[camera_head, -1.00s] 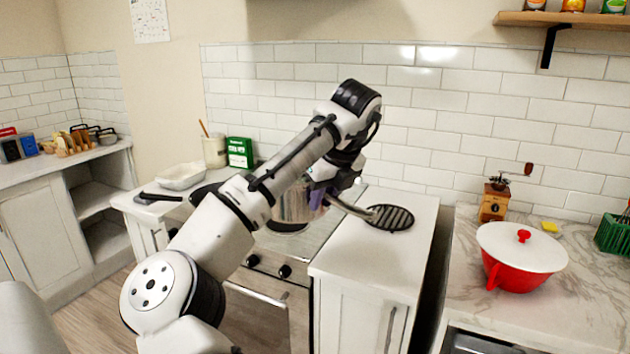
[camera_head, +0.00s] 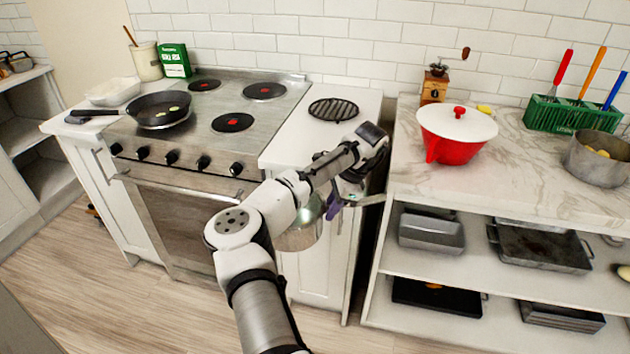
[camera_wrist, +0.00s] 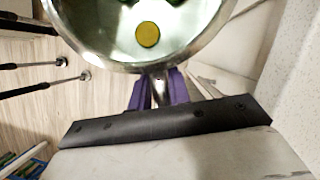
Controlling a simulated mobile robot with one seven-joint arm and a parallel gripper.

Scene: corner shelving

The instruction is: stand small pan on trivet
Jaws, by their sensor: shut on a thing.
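The small pan (camera_head: 301,228) is a steel saucepan, held in front of the white cabinet, below counter height. My gripper (camera_head: 338,200), with purple fingers, is shut on the pan's handle. In the wrist view the pan (camera_wrist: 100,60) shows its open top, with a round yellow slice and some green bits inside. The purple fingers of my gripper (camera_wrist: 158,90) close around the handle beside the rim. The trivet (camera_head: 333,109) is a round black slatted one on the white counter right of the stove, behind and above the pan. Nothing stands on it. My arm hides part of the pan.
The stove (camera_head: 215,130) holds a black frying pan (camera_head: 160,108) at its left. Right of a narrow gap, a marble counter (camera_head: 530,170) holds a red pot (camera_head: 455,135), a coffee grinder (camera_head: 433,88) and a steel pot (camera_head: 597,160). Trays fill the shelves below.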

